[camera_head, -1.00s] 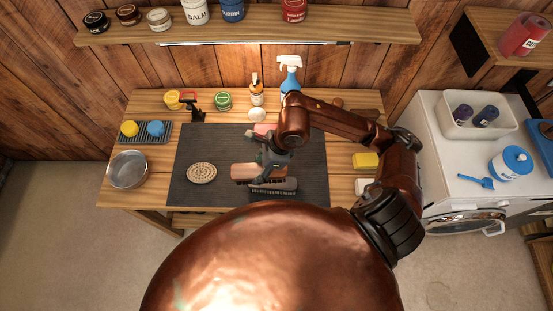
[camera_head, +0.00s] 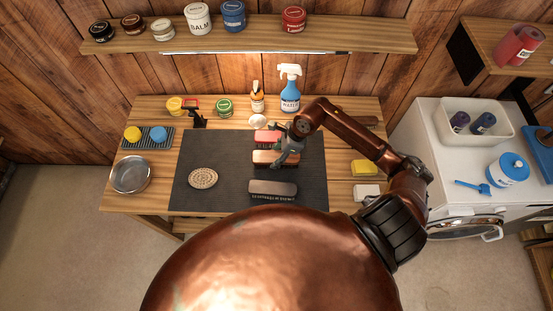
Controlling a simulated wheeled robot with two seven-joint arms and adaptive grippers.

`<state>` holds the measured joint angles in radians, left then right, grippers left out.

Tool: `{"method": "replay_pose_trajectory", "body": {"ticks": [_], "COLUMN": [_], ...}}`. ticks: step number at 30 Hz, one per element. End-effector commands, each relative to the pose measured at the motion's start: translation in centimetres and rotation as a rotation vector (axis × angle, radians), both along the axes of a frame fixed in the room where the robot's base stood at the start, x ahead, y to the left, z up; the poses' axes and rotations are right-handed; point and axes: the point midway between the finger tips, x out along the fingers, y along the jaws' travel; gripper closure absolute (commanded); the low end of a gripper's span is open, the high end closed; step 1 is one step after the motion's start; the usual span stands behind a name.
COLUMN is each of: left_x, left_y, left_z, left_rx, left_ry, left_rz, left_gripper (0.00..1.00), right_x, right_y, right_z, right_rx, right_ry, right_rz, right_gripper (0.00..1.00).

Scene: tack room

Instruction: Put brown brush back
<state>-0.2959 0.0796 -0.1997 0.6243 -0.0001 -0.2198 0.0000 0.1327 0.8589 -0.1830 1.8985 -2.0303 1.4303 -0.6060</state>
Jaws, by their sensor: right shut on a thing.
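The brown brush (camera_head: 263,157) is over the back half of the dark mat (camera_head: 226,152). My right gripper (camera_head: 284,159) reaches in from the right and is shut on it, covering its right part. I cannot tell how far it is above the mat. A pink-red brush (camera_head: 266,136) lies just behind it. A dark brush (camera_head: 272,187) lies in front, apart from it, with its bristles showing along the near side. My left gripper is not in view.
An oval tan brush (camera_head: 203,178) lies on the mat's left side. A metal bowl (camera_head: 131,174), yellow sponge (camera_head: 364,168) and white block (camera_head: 366,191) flank the mat. A blue spray bottle (camera_head: 290,90) stands behind. The mat's middle left is clear.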

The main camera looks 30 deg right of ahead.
Motion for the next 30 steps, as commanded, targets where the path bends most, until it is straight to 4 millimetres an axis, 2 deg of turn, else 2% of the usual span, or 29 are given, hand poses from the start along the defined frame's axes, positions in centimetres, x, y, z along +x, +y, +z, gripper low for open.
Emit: {"method": "replay_pose_trajectory", "body": {"ticks": [8, 18, 19, 26, 30], "left_x": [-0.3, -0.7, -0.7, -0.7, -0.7], "left_y": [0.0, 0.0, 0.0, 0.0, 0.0], "left_z": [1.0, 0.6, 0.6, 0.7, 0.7], "left_rx": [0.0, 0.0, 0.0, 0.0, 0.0], "left_ry": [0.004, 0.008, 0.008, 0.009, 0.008], "left_rz": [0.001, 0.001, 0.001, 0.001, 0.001], "left_gripper": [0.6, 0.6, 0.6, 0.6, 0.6], "right_x": [0.2, 0.2, 0.2, 0.2, 0.2], "right_y": [-0.3, -0.4, -0.4, -0.4, -0.4], "right_z": [-3.2, -3.7, -3.8, -3.7, -3.7], "right_rx": [0.002, -0.001, -0.002, -0.002, -0.001], "right_ry": [0.001, 0.0, 0.001, 0.001, 0.001], "right_rz": [-0.004, -0.001, -0.001, -0.001, -0.001], "right_gripper": [0.93, 0.93, 0.58, 0.42, 0.42]}}
